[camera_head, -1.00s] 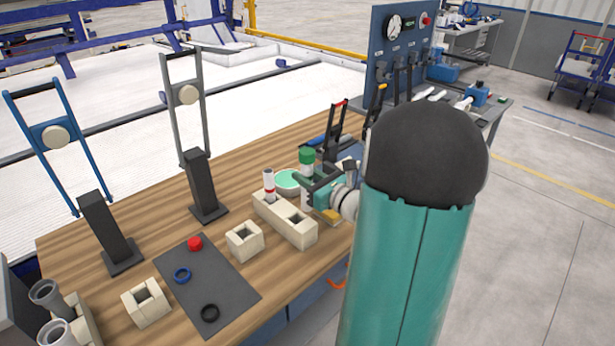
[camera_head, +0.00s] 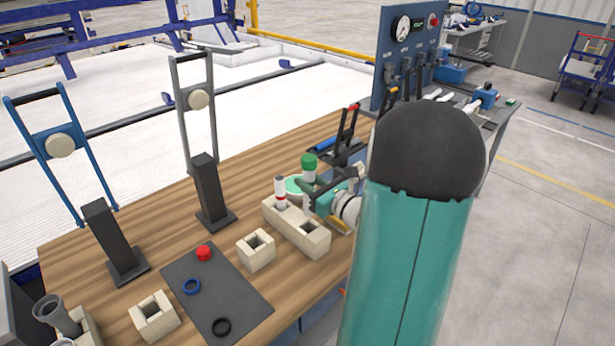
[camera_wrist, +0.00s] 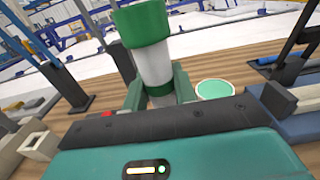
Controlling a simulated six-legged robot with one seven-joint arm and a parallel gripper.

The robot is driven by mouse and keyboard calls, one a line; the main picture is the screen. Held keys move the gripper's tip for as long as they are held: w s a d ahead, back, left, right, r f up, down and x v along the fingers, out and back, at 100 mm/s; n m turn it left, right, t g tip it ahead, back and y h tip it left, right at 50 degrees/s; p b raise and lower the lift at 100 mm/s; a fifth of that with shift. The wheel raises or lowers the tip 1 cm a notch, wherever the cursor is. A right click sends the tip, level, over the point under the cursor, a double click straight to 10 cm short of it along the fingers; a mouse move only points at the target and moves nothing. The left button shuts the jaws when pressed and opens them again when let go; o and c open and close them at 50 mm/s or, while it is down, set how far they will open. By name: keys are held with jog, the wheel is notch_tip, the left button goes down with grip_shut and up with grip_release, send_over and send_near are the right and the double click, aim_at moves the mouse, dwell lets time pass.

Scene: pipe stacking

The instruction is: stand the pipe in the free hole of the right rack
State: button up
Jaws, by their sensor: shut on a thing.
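The pipe is white with a green upper end (camera_head: 310,161) and stands roughly upright in my gripper (camera_head: 314,199). In the wrist view the same pipe (camera_wrist: 152,62) rises between the two teal fingers (camera_wrist: 160,95), which are shut on it. Its lower end is hidden by my gripper. The right rack (camera_head: 290,234) is a long beige block in front of my gripper. A white pipe with a red band (camera_head: 281,193) stands in its far-left hole. Its near-right hole (camera_head: 311,226) is empty. The held pipe appears above and behind the rack; the exact gap cannot be told.
Single beige blocks (camera_head: 257,252) and a dark mat (camera_head: 235,290) with a red cap (camera_head: 204,253) and rings lie to the left. Dark posts (camera_head: 209,190) stand farther left.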

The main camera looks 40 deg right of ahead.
aim_at(309, 212)
notch_tip(309, 212, down, 2)
jog(key=shift+w+f, duration=0.1)
jog(key=shift+f, duration=0.55)
jog(key=shift+f, duration=0.4)
jog(key=shift+f, duration=0.75)
dwell(0.5)
jog(key=shift+f, duration=0.35)
jog(key=shift+f, duration=1.35)
jog(key=shift+f, duration=0.35)
jog(key=shift+f, duration=0.35)
